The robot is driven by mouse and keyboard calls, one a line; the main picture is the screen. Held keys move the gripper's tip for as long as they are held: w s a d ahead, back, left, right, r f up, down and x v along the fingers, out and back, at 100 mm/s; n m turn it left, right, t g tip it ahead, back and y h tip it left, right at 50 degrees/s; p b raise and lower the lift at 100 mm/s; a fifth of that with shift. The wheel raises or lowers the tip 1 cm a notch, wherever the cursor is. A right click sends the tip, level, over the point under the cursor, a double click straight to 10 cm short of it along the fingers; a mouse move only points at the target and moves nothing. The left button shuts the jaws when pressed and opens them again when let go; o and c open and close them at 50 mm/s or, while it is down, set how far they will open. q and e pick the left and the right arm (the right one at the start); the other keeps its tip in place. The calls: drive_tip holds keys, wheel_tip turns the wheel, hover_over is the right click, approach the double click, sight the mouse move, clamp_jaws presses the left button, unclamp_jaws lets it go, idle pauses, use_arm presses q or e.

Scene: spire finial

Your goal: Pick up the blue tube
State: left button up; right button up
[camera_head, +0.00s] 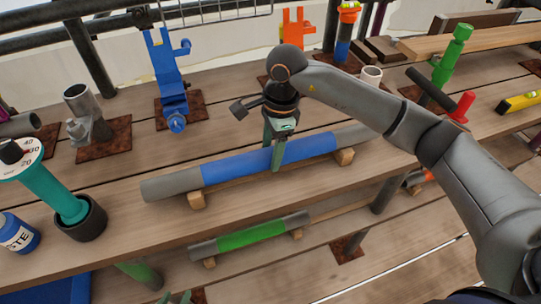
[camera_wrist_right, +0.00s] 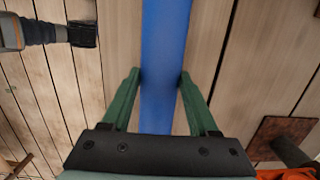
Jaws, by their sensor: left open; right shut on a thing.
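The blue tube (camera_head: 228,170) has a long blue middle and grey ends. It lies level across two small wooden blocks on the upper planks. My right gripper (camera_head: 273,160) comes down from above, shut on the tube near the middle of its blue part. In the right wrist view the blue tube (camera_wrist_right: 162,60) runs between the two green fingers of my right gripper (camera_wrist_right: 160,90). The fingers hide a short stretch of it. Only the green fingertips of my left gripper (camera_head: 178,298) show at the bottom edge, open and away from the tube.
A green tube (camera_head: 250,235) lies on blocks on the lower planks. A teal tool in a black cup (camera_head: 82,222) stands at left. A blue bracket (camera_head: 168,80) and a white mug (camera_head: 371,76) stand behind.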

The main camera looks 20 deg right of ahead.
clamp_jaws()
drive_tip(key=shift+r, duration=0.1)
idle(0.3)
